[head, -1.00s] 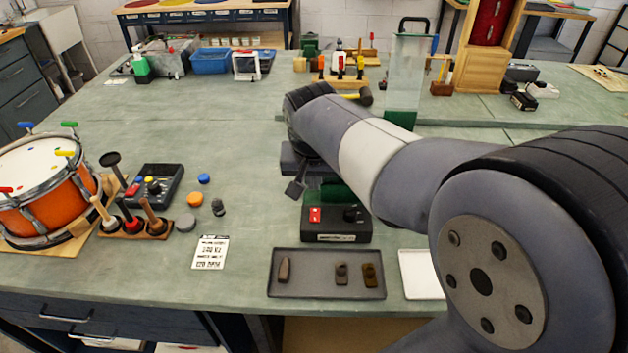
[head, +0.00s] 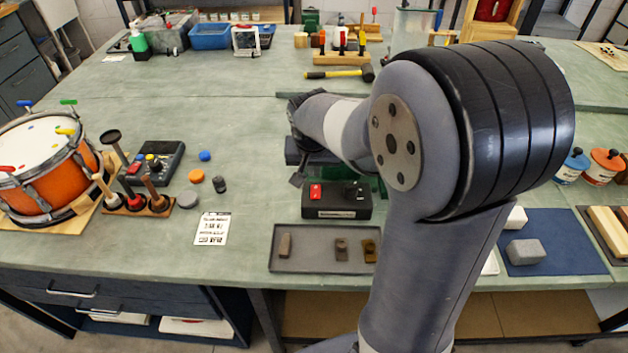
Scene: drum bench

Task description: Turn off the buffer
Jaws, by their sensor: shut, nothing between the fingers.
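The buffer's black control box (head: 337,205) stands on the bench near its front edge. I cannot read whether the switch is on or off. My gripper (head: 297,181) is small and dark in the head view, just left of and behind the red switch, pointing down. It is shut and empty, and looks apart from the switch.
A grey tray (head: 325,262) with several small pieces lies in front of the box. A printed card (head: 212,229), loose pucks and a drum (head: 40,170) are to the left. A hammer (head: 340,73) lies behind. My arm covers the bench to the right.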

